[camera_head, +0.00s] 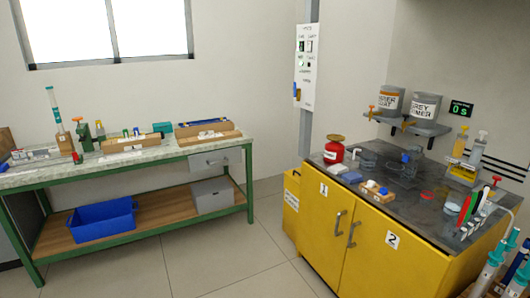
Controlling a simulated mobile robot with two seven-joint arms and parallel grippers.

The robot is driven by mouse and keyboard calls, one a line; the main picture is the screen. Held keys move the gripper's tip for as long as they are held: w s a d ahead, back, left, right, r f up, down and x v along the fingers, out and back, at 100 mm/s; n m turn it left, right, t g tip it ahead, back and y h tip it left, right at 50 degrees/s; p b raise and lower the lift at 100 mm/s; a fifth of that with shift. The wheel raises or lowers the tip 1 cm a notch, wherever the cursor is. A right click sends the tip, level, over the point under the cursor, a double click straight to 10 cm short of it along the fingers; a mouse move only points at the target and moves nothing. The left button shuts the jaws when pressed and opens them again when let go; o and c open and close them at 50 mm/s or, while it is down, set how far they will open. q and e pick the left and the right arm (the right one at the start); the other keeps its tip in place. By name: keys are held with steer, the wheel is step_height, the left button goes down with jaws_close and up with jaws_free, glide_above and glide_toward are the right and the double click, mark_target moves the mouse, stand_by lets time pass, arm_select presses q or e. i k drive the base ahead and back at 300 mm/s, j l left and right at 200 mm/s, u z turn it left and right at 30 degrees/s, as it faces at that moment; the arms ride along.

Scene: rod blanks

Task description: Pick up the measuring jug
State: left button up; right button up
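No measuring jug can be told for sure at this size. Several clear vessels stand on the dark top of the yellow cabinet: one clear vessel (368,159) behind the blue-and-white block, another clear vessel (410,168) near a blue item further back, and a clear cup (453,203) near the right end. Any of these could be the jug; handles and markings are too small to make out. Neither of my grippers shows in the head view.
The yellow cabinet (318,228) also carries a red canister (334,152) and a rack of coloured tools. Two dispensers (424,108) sit on wall shelves above. A green-framed bench (120,163) stands left, with a blue bin (102,219) below. The floor (215,262) between is clear.

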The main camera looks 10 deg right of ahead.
mark_target(369, 159)
steer(key=i+z, duration=0.3)
steer(key=i, duration=0.25)
steer(key=i+j+z, duration=0.35)
steer(key=i, duration=0.2)
steer(key=i+j+z, duration=0.15)
steer(key=i+z, duration=0.15)
steer(key=z, duration=0.15)
steer(key=i+j+z, duration=0.2)
steer(key=z, duration=0.2)
steer(key=i+j+z, duration=0.55)
steer(key=j+z, duration=0.3)
steer(key=i+l, duration=0.05)
steer(key=l, duration=0.05)
